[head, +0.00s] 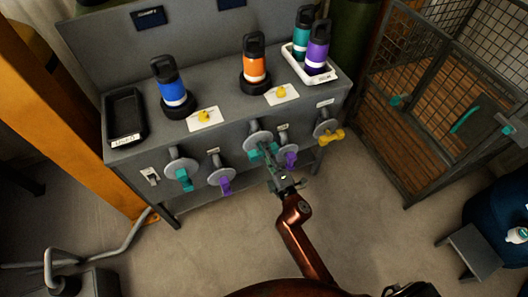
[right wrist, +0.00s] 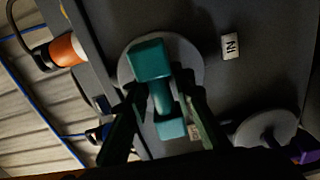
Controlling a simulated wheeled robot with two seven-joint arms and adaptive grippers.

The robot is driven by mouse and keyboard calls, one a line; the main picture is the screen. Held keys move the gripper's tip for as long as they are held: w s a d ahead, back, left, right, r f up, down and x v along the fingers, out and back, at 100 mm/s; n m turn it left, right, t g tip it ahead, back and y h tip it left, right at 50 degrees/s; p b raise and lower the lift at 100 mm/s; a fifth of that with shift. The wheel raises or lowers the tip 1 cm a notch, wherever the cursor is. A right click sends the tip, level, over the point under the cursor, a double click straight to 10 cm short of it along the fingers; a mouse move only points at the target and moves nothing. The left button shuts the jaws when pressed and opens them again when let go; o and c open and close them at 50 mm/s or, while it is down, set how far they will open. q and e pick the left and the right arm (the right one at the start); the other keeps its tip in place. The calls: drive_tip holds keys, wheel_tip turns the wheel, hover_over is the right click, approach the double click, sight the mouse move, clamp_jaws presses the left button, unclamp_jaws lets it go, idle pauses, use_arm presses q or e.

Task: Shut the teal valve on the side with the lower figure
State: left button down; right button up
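Two teal valves show on the bench front in the head view: a left teal valve (head: 184,180) and a middle teal valve (head: 254,153), each on a round grey plate. My right gripper (head: 270,165) is at the middle one. In the right wrist view its handle (right wrist: 162,95) lies between my two fingers (right wrist: 163,112), which stand apart on either side; contact is not clear. Dark displays sit above the bench on the left (head: 150,17) and right (head: 232,3); their figures are too small or cut off to read. My left gripper is not in view.
Purple valves (head: 224,184) (head: 290,159) and a yellow valve (head: 329,136) are nearby. Blue (head: 170,85) and orange (head: 254,65) bottles stand on top, with a white tray (head: 316,77) of bottles and an empty black tray (head: 124,115). A wire cage (head: 415,120) stands right.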

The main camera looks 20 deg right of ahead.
drive_tip(key=shift+o, duration=1.2)
drive_tip(key=s, duration=1.2)
drive_tip(key=shift+d, duration=0.15)
